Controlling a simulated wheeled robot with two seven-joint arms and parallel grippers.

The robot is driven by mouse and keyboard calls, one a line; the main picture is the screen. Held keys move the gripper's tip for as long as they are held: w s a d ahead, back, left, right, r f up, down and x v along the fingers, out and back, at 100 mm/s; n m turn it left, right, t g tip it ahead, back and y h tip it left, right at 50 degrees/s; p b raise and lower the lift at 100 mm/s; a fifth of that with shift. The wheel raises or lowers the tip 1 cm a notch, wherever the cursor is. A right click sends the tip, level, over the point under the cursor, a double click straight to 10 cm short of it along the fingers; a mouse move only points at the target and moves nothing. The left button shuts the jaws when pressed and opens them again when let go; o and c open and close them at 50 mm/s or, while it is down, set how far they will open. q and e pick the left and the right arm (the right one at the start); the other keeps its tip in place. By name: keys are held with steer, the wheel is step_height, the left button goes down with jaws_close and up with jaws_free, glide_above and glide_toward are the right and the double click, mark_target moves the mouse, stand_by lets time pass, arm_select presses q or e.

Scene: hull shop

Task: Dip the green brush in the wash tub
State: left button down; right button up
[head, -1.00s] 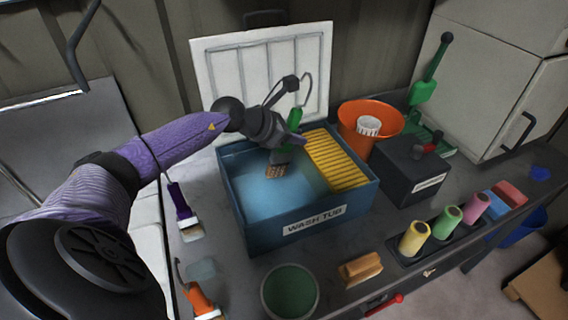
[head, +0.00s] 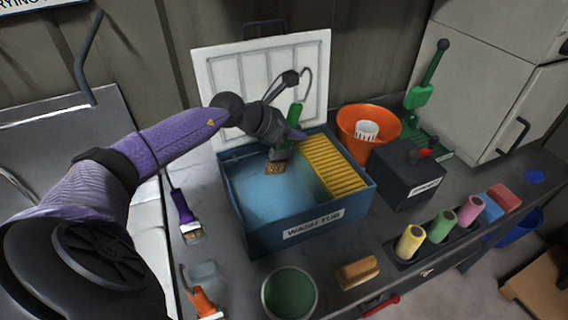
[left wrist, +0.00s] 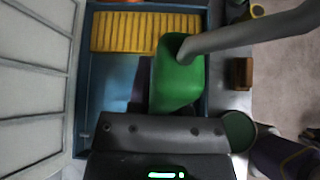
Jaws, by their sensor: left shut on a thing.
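The green brush (head: 293,117) is in my left gripper (head: 287,135), which is shut on it. The brush is tilted, handle up, and its tan bristles (head: 275,167) point down inside the blue wash tub (head: 290,238). I cannot tell whether the bristles touch the light blue liquid (head: 265,195). A yellow ribbed rack (head: 335,165) fills the tub's right side. In the left wrist view the green handle (left wrist: 177,85) stands in front of the gripper, with the yellow rack (left wrist: 140,30) beyond it. My right gripper is not in view.
The tub's white lid (head: 265,75) stands open behind it. An orange funnel-shaped bucket (head: 350,120) and a dark box (head: 405,180) stand to the right. A purple brush (head: 183,208), an orange brush (head: 203,302), a green-filled can (head: 290,293) and coloured rollers (head: 440,226) surround the tub.

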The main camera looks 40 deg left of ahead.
mark_target(288, 112)
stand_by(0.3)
arm_select(q)
step_height(288, 112, up, 4)
steer(key=p, duration=0.3)
steer(key=shift+r, duration=0.2)
steer(key=shift+f, duration=0.15)
